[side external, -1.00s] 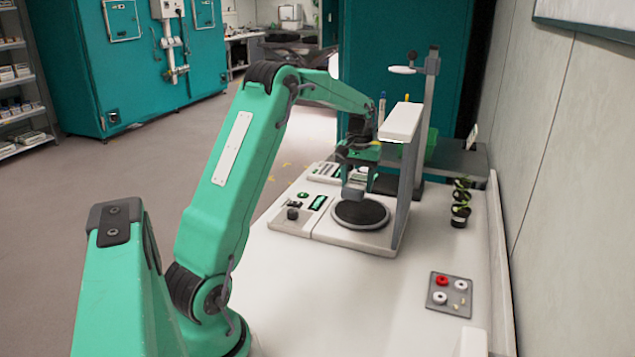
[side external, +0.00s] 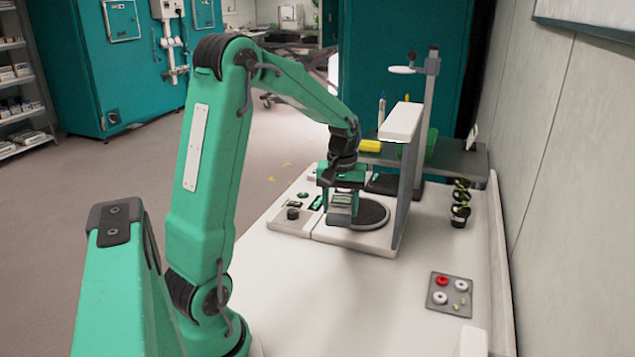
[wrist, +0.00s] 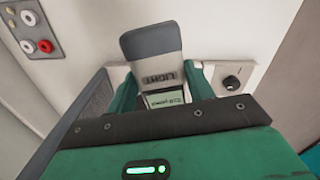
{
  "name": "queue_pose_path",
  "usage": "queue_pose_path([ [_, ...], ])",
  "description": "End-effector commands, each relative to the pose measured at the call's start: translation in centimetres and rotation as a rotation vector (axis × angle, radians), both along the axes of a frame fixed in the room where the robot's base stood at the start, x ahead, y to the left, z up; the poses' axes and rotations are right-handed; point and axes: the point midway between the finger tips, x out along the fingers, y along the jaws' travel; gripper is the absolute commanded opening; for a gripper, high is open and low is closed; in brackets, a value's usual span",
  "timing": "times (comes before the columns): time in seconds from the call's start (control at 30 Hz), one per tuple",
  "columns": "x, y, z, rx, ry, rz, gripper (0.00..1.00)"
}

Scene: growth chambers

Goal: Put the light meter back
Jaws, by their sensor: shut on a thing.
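The light meter (wrist: 152,50) is a grey and pale block marked LIGHT, with a small lit display, in the wrist view. My gripper (wrist: 163,88) is shut on it, one green finger on each side. In the side view my gripper (side external: 341,197) points down and holds the light meter (side external: 340,212) over or beside the left part of the round black plate (side external: 372,214) on the white instrument base. I cannot tell whether the meter touches the base.
A grey upright panel with a white top (side external: 401,121) stands right of the plate. A knob (side external: 293,213) is at the base's left. Small plants (side external: 460,208) and a grey tray with red and white pieces (side external: 450,294) lie to the right. The front bench is clear.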

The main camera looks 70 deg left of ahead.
Motion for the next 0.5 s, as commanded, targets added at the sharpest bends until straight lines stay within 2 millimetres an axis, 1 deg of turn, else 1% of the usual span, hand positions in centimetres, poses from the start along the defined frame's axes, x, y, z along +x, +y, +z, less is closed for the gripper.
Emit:
queue_pose_path([
  [0.03,-0.9,-0.7,0.0,0.001,-0.002,0.014,0.2],
  [0.3,-5.5,-4.1,-1.1,0.001,-0.001,0.101,0.2],
  [0.5,-8.2,-6.0,-2.0,0.0,-0.001,0.152,0.2],
])
